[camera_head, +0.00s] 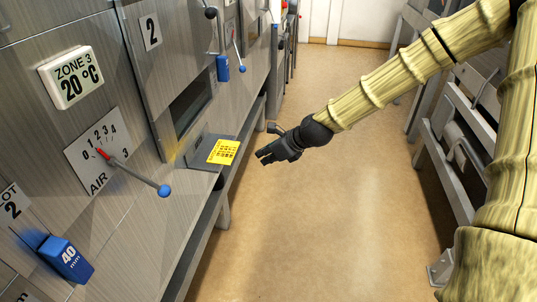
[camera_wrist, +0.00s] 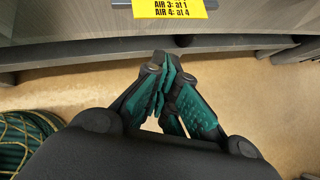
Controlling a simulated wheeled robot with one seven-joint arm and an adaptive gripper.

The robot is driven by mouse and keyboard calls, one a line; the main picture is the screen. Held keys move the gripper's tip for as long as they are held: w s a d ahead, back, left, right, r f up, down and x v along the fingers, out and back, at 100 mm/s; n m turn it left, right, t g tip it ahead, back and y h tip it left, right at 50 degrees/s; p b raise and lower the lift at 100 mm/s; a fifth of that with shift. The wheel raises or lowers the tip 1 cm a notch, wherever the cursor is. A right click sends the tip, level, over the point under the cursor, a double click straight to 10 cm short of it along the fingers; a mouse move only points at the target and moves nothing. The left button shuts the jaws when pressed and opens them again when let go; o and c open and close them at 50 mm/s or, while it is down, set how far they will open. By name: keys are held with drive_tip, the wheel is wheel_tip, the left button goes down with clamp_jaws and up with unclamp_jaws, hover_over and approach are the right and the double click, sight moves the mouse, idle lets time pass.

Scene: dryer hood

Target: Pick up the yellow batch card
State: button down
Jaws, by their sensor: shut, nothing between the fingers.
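The yellow batch card (camera_head: 223,151) lies on a small grey shelf (camera_head: 199,158) that juts from the panel wall, its right end near the shelf's outer edge. In the wrist view, the near part of the card (camera_wrist: 170,9) shows at the top, with black print reading "AIR 3: at 1" and "AIR 4: at 4". My gripper (camera_head: 265,155) is just right of the card and apart from it, over the aisle. In the wrist view, my gripper's green-padded fingers (camera_wrist: 165,92) are together and empty, short of the card. The card's far part is outside the wrist view.
A lever with a blue knob (camera_head: 164,190) sticks out from the AIR 3 dial, left of the shelf. Blue blocks, one marked 40 (camera_head: 66,258), sit on the panel. A grey rail (camera_wrist: 60,50) runs below the card. The aisle floor (camera_head: 310,210) is clear; a rack (camera_head: 465,125) stands at right.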

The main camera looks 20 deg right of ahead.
drive_tip(key=w+a+f, duration=0.4)
drive_tip(key=w, duration=0.3)
drive_tip(key=shift+w+a+f+p, duration=0.15)
drive_tip(key=shift+a+f+p, duration=0.15)
drive_tip(key=shift+a+f, duration=0.1)
idle(0.4)
